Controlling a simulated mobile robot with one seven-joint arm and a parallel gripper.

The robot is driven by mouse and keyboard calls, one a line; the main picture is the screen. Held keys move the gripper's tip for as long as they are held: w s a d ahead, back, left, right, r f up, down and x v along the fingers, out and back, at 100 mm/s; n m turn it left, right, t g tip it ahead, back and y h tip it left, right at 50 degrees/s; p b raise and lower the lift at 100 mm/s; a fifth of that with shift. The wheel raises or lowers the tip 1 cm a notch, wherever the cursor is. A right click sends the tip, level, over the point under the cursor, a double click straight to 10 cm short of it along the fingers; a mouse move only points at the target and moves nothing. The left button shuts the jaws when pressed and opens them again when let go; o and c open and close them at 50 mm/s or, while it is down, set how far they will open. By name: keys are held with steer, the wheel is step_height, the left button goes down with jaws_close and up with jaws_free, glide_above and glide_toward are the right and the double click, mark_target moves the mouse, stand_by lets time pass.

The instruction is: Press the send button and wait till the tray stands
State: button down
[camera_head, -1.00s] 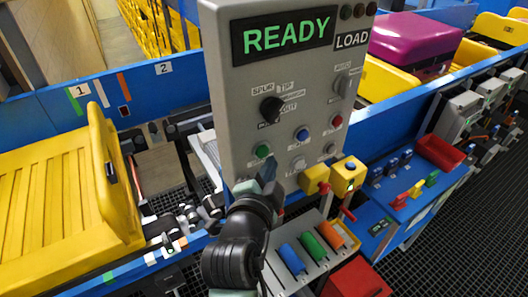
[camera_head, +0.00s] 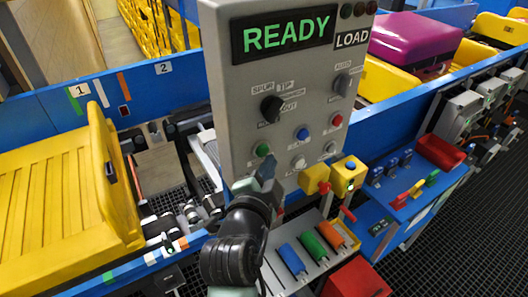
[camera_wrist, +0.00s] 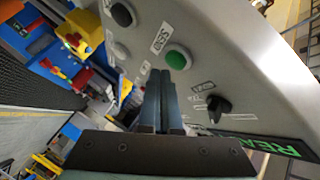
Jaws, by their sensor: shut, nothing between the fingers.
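The grey control panel (camera_head: 290,90) stands in the middle, its display (camera_head: 285,33) lit with green "READY" beside a "LOAD" sign. The green button (camera_head: 262,150) is on its lower left; in the wrist view the green button (camera_wrist: 178,58) sits by a label that seems to read "SEND". My gripper (camera_head: 269,168) is shut and empty just in front of the panel, below that button. In the wrist view my closed fingertips (camera_wrist: 160,76) are close to the button; contact cannot be told. A yellow tray (camera_head: 60,190) sits on the conveyor at left.
A black rotary knob (camera_head: 271,109) is above the green button; blue (camera_head: 304,133) and red (camera_head: 337,119) buttons are to its right. Yellow boxes (camera_head: 348,175) jut out at lower right. A purple suitcase (camera_head: 415,42) lies on the conveyor behind.

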steer(key=shift+w+a, duration=0.15)
steer(key=shift+w, duration=0.1)
steer(key=shift+w+a+b, duration=0.35)
steer(key=shift+w+b, duration=0.05)
steer(key=shift+b, duration=0.05)
stand_by(1.0)
steer(key=shift+s+d, duration=0.55)
steer(key=shift+s, duration=0.25)
